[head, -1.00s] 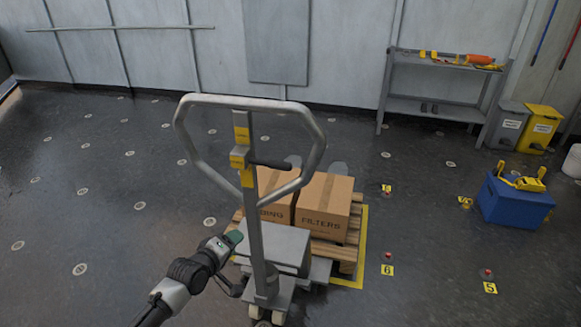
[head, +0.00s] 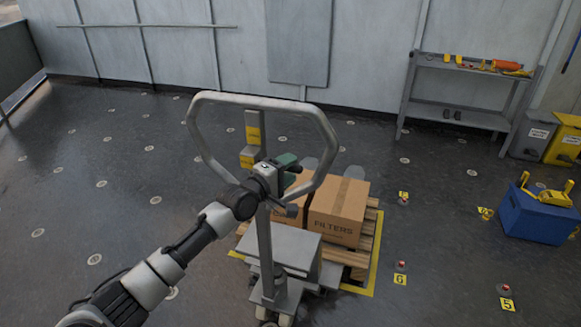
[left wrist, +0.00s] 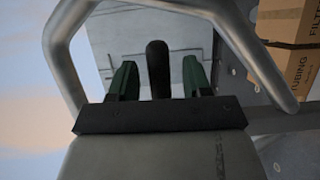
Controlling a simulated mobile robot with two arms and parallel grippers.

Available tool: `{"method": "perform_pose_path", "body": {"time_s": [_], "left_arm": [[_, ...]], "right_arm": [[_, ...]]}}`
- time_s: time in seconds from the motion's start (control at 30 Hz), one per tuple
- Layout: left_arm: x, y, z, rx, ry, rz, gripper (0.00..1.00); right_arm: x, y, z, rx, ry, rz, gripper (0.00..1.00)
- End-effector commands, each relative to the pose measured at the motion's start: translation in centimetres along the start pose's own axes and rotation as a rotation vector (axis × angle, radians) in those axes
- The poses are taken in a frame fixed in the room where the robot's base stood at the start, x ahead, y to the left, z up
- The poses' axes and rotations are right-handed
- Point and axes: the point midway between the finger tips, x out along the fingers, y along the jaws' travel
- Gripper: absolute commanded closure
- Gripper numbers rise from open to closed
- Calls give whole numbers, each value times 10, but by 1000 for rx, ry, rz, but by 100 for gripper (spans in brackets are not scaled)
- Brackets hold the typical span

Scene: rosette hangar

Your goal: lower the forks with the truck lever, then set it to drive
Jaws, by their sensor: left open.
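The pallet truck's grey body (head: 285,250) stands in the middle of the head view, with a loop handle (head: 262,101) on an upright post. Yellow labels (head: 253,133) mark the post. The truck's black lever (left wrist: 157,68) stands between my fingers in the left wrist view; in the head view my gripper mostly hides it. My left gripper (head: 292,184) is at the post, inside the loop. Its green-padded fingers (left wrist: 160,80) are open, one on each side of the lever, with visible gaps. My right gripper is out of view.
Cartons (head: 338,209) sit on a wooden pallet (head: 352,258) at the truck. A blue box (head: 535,215), numbered floor markers (head: 400,279) and a grey bench (head: 455,110) are to the right. The floor on the left is clear.

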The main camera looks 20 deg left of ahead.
Motion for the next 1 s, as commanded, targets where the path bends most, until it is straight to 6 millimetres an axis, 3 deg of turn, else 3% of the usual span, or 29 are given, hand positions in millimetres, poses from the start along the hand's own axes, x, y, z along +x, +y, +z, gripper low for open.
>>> {"method": "perform_pose_path", "body": {"time_s": [0.13,0.43,0.73,1.0], "left_arm": [[10,0,0,0,0,0,51],[11,0,0,1,1,0,53],[11,0,0,1,1,0,99],[11,2,0,-41,0,18,100]], "right_arm": [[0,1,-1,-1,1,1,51],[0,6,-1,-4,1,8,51],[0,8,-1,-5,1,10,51],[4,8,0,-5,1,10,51]]}}
